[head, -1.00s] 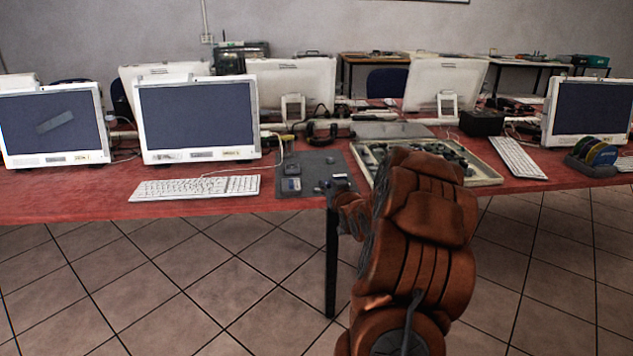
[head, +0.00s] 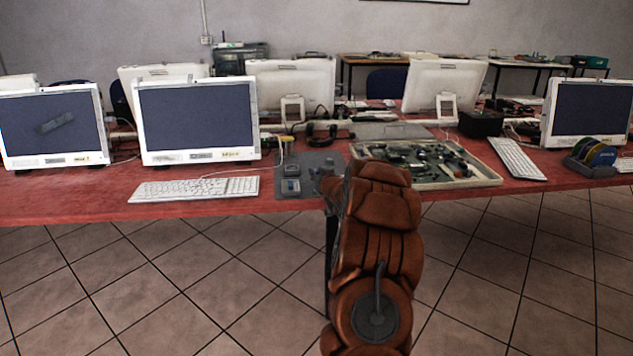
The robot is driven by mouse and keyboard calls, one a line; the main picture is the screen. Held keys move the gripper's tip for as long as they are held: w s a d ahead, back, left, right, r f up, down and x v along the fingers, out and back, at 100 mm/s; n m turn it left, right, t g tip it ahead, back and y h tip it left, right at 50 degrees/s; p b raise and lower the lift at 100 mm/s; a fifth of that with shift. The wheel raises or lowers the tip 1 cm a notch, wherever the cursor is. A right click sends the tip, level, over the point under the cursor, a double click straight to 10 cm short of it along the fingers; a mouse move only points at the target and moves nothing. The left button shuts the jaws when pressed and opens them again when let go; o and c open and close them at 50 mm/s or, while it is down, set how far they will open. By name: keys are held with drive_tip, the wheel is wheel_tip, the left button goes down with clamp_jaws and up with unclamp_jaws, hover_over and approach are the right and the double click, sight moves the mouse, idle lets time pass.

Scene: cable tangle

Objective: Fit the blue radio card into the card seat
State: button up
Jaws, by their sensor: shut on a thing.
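My gripper (head: 326,178) is small and partly hidden behind my own wrist, over the right part of the grey mat (head: 281,157). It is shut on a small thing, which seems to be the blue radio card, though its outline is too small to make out. To its left on the mat lie two small dark devices: one at the back (head: 291,170) and one in front with a bluish face (head: 290,186). I cannot tell for certain which part is the card seat. Any contact between the held thing and a seat is hidden.
A shallow tray (head: 455,186) of mixed parts lies right of my arm. A white keyboard (head: 195,189) and a monitor (head: 198,118) stand left of the mat. The red table (head: 60,205) has bare room at the front left.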

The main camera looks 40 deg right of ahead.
drive_tip(key=shift+w+d+f, duration=0.1)
drive_tip(key=shift+w+d, duration=0.15)
drive_tip(key=shift+w, duration=0.35)
drive_tip(key=shift+s+f, duration=0.1)
drive_tip(key=shift+f, duration=1.45)
drive_tip(key=shift+f, duration=0.2)
drive_tip(key=o, duration=0.8)
drive_tip(key=shift+b, duration=0.3)
drive_tip(key=shift+v, duration=6)
drive_tip(key=shift+a, duration=0.2)
